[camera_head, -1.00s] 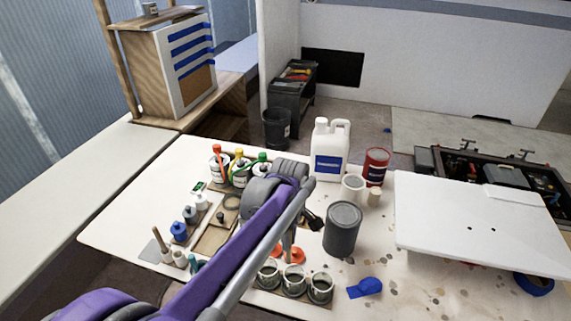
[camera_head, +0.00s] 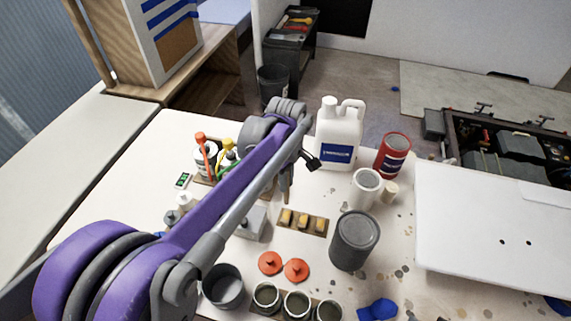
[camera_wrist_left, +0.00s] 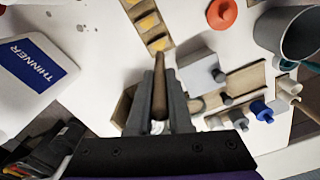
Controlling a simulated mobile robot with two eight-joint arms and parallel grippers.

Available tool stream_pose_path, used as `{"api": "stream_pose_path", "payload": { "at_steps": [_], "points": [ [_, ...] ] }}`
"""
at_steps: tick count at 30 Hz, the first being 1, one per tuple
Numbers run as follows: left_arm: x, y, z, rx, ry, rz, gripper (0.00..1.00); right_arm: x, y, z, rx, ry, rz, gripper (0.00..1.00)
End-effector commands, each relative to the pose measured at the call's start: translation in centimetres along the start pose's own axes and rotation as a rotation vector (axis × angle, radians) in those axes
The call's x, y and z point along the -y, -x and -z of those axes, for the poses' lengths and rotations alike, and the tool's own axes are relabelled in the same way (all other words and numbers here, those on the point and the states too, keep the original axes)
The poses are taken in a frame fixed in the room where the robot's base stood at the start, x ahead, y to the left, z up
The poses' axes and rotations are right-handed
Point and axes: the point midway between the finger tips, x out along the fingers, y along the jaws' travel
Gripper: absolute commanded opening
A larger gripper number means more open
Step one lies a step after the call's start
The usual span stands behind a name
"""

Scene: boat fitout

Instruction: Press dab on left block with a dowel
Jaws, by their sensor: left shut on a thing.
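Three yellow blocks sit on a brown strip (camera_head: 318,234) on the white table. The left block (camera_head: 286,217) is at the strip's left end, and in the wrist view it is the lowest block (camera_wrist_left: 160,43). My left gripper (camera_wrist_left: 160,110) is shut on a wooden dowel (camera_wrist_left: 159,85). In the head view the gripper (camera_head: 285,178) points down behind the strip, partly hidden by my arm. The dowel's tip appears close to the left block in the wrist view; I cannot tell if they touch. My right gripper is not in view.
A white thinner jug (camera_head: 338,135), a red can (camera_head: 392,155) and a grey can (camera_head: 354,241) stand behind and right. Orange lids (camera_head: 270,262) and open jars (camera_head: 296,304) lie in front. A grey box (camera_wrist_left: 198,72) stands close beside the dowel.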

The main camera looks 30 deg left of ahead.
Motion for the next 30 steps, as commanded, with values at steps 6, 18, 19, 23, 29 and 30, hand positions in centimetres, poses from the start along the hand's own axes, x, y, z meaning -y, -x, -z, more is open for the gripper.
{"api": "stream_pose_path", "payload": {
  "at_steps": [6,18,19,23,29,30],
  "points": [
    [0.0,-0.3,0.0,0.0,0.0,0.0,0.0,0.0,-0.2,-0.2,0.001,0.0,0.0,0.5],
    [0.1,-3.7,0.0,0.0,0.0,0.002,0.0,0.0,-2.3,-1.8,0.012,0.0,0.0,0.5],
    [0.1,-4.1,0.0,0.0,0.0,0.002,0.0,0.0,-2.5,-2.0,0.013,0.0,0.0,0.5],
    [0.1,-5.3,0.0,0.0,0.0,0.001,0.0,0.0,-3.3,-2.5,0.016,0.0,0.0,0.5],
    [0.0,-6.1,0.0,0.0,0.0,0.0,0.0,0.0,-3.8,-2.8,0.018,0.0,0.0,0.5],
    [0.0,-6.1,0.0,0.0,0.0,0.0,0.0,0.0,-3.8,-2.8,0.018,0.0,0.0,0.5]
  ]
}}
